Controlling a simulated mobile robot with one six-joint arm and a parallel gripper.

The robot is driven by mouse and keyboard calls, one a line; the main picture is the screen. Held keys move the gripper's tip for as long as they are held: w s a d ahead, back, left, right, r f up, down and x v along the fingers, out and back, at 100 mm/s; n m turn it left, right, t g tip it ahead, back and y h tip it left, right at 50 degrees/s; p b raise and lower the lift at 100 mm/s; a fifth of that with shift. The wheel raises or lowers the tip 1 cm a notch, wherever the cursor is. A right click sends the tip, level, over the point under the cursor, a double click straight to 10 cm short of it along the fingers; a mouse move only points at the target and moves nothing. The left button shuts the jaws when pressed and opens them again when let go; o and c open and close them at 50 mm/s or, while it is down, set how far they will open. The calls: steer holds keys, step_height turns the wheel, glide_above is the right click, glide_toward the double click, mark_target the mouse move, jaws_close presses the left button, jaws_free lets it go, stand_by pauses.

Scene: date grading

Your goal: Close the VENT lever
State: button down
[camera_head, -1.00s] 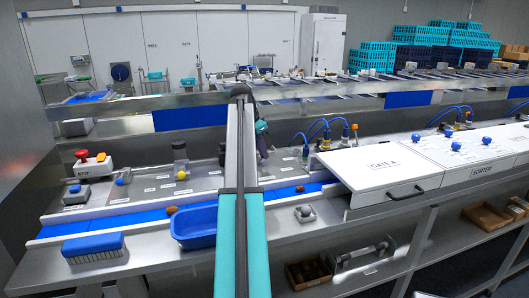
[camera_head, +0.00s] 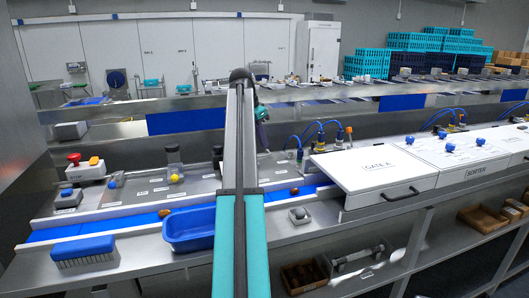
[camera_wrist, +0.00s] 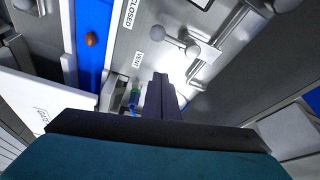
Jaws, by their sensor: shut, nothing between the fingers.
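The VENT label (camera_wrist: 138,64) lies on the grey metal panel in the wrist view, with a CLOSED label (camera_wrist: 129,13) farther up. Near them is a lever with a round grey knob (camera_wrist: 157,33), its bar running right to a bright metal bracket. I take it to be the VENT lever. My gripper (camera_wrist: 160,78) points at the panel with its dark fingers together and empty. The knob shows just beyond the fingertips, seemingly apart from them; the exact gap is unclear. In the head view my arm hides this part of the panel.
A blue belt (camera_head: 110,222) carries brown dates (camera_head: 164,213). A blue tub (camera_head: 188,230) and a blue brush (camera_head: 84,252) sit at the front. A red button box (camera_head: 86,169) stands left. The white GATE A cover (camera_head: 385,168) and blue hoses (camera_head: 310,128) are right of my arm.

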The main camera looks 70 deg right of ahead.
steer(key=shift+w+b+v, duration=0.1)
steer(key=shift+b+v, duration=0.25)
steer(key=shift+v, duration=0.85)
steer(key=shift+w+b+v, duration=0.15)
steer(key=shift+b+v, duration=0.2)
steer(key=shift+v, duration=0.85)
steer(key=shift+d, duration=0.15)
